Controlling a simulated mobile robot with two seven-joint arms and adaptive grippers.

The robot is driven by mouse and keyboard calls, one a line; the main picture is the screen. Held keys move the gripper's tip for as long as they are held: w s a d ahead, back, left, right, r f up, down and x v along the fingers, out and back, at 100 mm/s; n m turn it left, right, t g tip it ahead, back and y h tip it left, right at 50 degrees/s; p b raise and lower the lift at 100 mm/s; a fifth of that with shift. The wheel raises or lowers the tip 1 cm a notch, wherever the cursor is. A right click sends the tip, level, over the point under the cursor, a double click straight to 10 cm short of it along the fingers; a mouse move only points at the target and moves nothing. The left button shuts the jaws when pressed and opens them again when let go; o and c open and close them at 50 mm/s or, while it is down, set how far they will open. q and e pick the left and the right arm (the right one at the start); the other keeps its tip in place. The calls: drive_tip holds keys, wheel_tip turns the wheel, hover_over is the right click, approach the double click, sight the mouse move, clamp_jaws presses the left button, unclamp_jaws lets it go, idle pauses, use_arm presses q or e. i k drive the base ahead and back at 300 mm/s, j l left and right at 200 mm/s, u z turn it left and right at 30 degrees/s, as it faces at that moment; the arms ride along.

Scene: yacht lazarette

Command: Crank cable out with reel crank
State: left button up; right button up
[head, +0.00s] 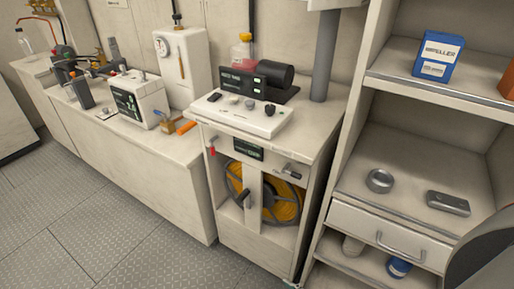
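The cable reel (283,203) sits inside the open front of a white cabinet in the middle of the head view. Its grey spoked wheel carries orange-yellow cable. A pale upright post (253,200) stands in front of the reel and hides part of it. A dark crank handle (243,198) shows at the left side of the post, close to the reel's middle. A small metal fitting (290,172) is on the cabinet front, above and right of the reel. Neither of my grippers is in view.
A white console (243,115) with knobs tops the reel cabinet (300,150). Shelves (345,165) with a drawer and a blue box (438,54) stand close on the right. A cluttered counter (160,145) runs left. The grey floor (90,205) in front is clear.

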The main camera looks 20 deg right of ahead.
sight(246, 194)
drive_tip(key=l+z, duration=0.15)
drive_tip(key=z, duration=0.25)
drive_tip(key=l+z, duration=0.1)
drive_tip(key=z, duration=0.3)
drive_tip(key=k, duration=0.55)
